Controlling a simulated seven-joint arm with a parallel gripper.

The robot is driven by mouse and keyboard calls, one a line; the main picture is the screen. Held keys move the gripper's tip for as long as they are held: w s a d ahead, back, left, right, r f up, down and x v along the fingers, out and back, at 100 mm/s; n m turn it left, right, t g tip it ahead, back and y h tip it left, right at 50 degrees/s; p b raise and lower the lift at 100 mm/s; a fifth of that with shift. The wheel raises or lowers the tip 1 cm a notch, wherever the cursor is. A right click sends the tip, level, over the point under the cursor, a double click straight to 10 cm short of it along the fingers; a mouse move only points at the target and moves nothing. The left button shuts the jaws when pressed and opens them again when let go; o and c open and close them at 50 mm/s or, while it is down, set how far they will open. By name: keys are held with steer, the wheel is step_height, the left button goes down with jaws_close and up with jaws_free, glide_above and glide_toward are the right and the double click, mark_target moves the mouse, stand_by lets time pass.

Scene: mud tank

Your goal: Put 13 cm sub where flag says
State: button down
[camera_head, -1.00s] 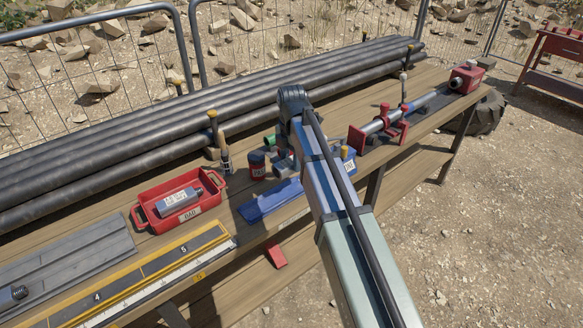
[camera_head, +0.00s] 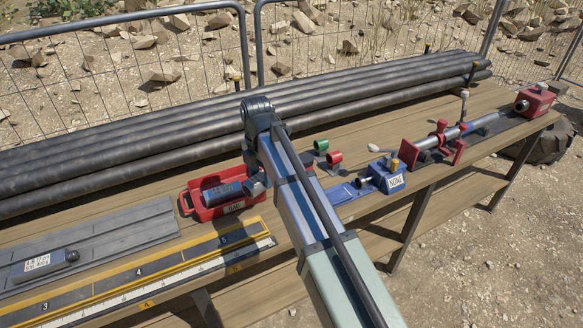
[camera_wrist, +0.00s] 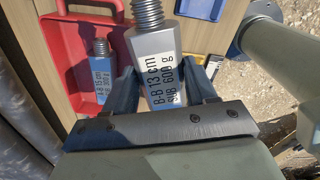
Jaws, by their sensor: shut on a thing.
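The 13 cm sub (camera_wrist: 152,55), a grey metal block with a threaded end, is marked "B-B 13 cm SUB 600 g". My gripper (camera_wrist: 163,88) is shut on it, one finger on each side. In the head view my arm hides most of the gripper and the held sub. The red tray also shows in the head view (camera_head: 208,213), with a label seeming to read "BAD". A blue block (camera_head: 383,170) bears a white label that seems to read "NONE".
Another labelled sub (camera_head: 45,262) lies on the grey mat (camera_head: 120,242) at left. A yellow measuring rule (camera_head: 175,262) runs along the front edge. Black pipes (camera_head: 150,155) line the back. A red clamp (camera_head: 437,140) holds a rod at right. Green and red cups stand behind the blue tray.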

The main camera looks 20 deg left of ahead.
steer(key=s+a+m, duration=0.2)
steer(key=s+a, duration=1)
steer(key=s, duration=0.4)
steer(key=s+a+m, duration=0.2)
steer(key=s+a, duration=1)
steer(key=s, duration=0.4)
steer(key=shift+g+h, duration=0.3)
steer(key=shift+s+a+f, duration=0.1)
steer(key=shift+f, duration=2)
steer(key=shift+s+f, duration=0.1)
steer(key=shift+f, duration=2)
steer(key=shift+f, duration=0.45)
jaws_free()
